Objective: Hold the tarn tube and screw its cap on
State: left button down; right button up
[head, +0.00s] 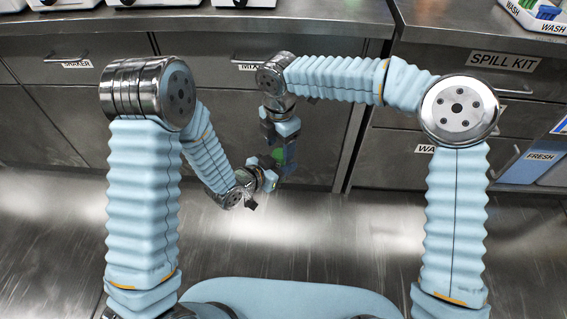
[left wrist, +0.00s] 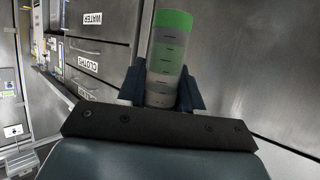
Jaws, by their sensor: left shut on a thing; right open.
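The tube (left wrist: 166,62) is a clear cylinder with dark graduation marks and a green end section in the left wrist view. My left gripper (left wrist: 161,92) is shut around its lower part, with a dark finger on each side. In the head view the tube (head: 279,154) shows as a small green patch by the left gripper (head: 268,175). My right gripper (head: 281,133) comes down from above, open, close to the tube. I cannot tell whether the green section is a cap or the tube's contents. No separate cap is distinguishable.
Steel drawers (head: 220,85) labelled MIXER stand behind the grippers, with a SPILL KIT drawer (head: 503,62) at right. The counter above holds white devices (head: 160,3) and a WASH bin (head: 535,14). A blue FRESH bin (head: 530,168) is at lower right. The floor between my arms is clear.

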jog(key=shift+f, duration=1.1)
jog(key=c, duration=1.1)
jog(key=shift+o, duration=0.2)
jog(key=shift+m, duration=0.9)
jog(key=o, duration=1.2)
jog(key=shift+o, duration=0.2)
jog(key=shift+r, duration=0.1)
notch_tip(320, 180, up, 12)
jog(key=shift+f, duration=0.2)
